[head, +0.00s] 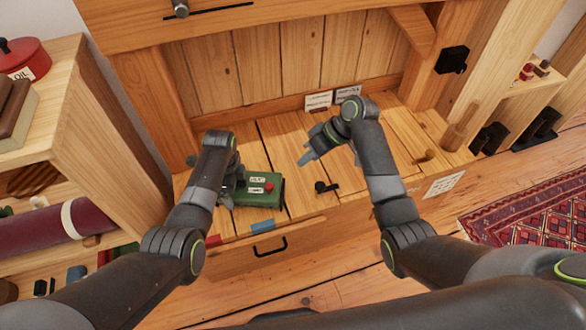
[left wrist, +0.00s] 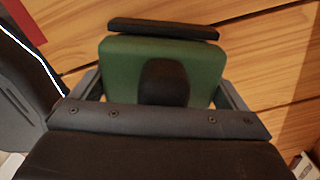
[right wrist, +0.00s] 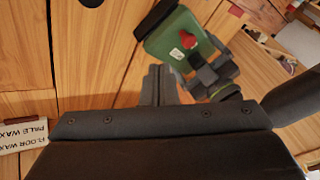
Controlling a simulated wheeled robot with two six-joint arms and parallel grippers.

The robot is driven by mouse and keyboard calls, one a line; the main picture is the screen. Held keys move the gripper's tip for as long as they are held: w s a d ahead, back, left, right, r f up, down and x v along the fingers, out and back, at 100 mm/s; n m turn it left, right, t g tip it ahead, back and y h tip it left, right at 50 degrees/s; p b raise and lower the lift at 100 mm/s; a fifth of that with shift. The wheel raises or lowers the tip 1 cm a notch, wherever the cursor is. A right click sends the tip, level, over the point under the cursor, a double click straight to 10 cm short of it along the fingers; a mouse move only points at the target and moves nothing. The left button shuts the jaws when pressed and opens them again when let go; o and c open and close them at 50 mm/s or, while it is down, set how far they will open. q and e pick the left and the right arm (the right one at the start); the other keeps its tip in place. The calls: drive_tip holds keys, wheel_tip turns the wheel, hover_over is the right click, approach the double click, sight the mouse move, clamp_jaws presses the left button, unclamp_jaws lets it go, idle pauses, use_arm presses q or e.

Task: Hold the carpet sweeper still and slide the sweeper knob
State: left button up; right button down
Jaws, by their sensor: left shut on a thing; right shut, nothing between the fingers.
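The carpet sweeper (head: 262,202) is a small green box with white labels on top, lying on the plank surface. Its red sweeper knob (head: 269,187) sits on the top; it also shows in the right wrist view (right wrist: 188,39). My left gripper (head: 236,192) is shut on the sweeper's left end. In the left wrist view the fingers flank the green body (left wrist: 120,65), and a dark block sits on it. My right gripper (head: 306,157) is shut and empty, above the planks, up and right of the sweeper and apart from it. The left fingertips are partly hidden in the head view.
A small black part (head: 325,187) lies on the planks right of the sweeper. A drawer handle (head: 270,247) is on the front below. Two cards (head: 318,99) stand at the back. A shelf with a rolled maroon item (head: 50,232) is at left. Planks at centre are mostly clear.

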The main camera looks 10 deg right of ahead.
use_arm(q)
drive_tip(key=shift+s+f, duration=0.25)
drive_tip(key=shift+f, duration=0.2)
use_arm(e)
drive_tip(key=v, duration=0.3)
drive_tip(key=shift+d+r, duration=0.15)
drive_tip(key=shift+r, duration=0.1)
use_arm(q)
drive_tip(key=o, duration=1)
drive_tip(key=shift+r, duration=0.15)
